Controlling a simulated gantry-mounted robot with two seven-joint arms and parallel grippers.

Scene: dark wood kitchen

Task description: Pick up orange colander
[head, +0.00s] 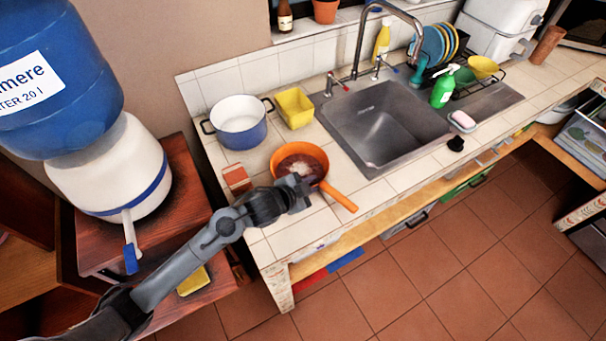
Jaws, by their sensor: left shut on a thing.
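The orange colander (318,154) sits on the tiled counter, left of the sink. It is a round orange pan shape with a brown and pale inside, and its long orange handle points down and right toward the counter's front edge. My left gripper (303,191) reaches in from the lower left and is shut on the colander at its near side. The gripper hides part of the near rim, and its fingertips are too small to make out clearly. I cannot tell whether the colander is lifted off the tiles. My right gripper is not in view.
A blue-and-white pot (238,124) and a yellow container (295,108) stand behind the colander. The sink (385,125) with its tall faucet is to the right. A large blue water bottle (55,70) stands at the left.

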